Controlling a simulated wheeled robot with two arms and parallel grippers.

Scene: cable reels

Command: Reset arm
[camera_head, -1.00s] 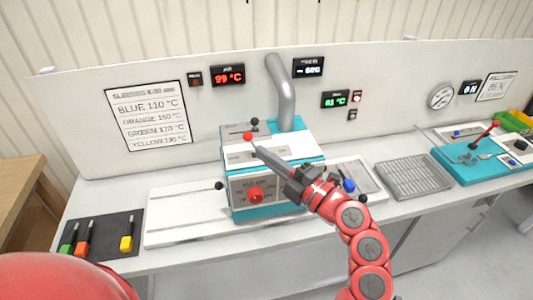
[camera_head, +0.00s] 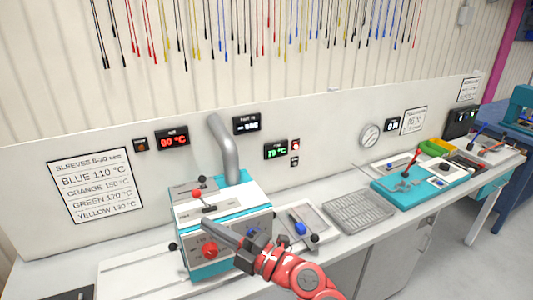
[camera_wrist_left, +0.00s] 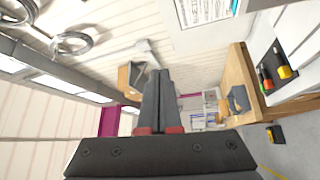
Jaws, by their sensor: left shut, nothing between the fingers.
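My left gripper (camera_head: 207,224) is shut and empty on a red arm coming up from the bottom. Its long grey fingers point up-left, in front of the teal and white heating machine (camera_head: 240,220). The fingertips appear beside the machine's red knob (camera_head: 209,251); I cannot tell how much gap lies between. The left wrist view shows the two dark fingers (camera_wrist_left: 158,75) pressed together with nothing between them. A red-balled lever (camera_head: 196,193) and a black-balled one stand on the machine's top. My right gripper is in neither view.
A tray with a blue piece (camera_head: 302,228), a wire rack (camera_head: 357,212) and a teal tool board (camera_head: 415,185) lie right of the machine on the white bench. A grey pipe (camera_head: 224,150) rises behind it. Coloured cables (camera_head: 290,25) hang on the wall.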

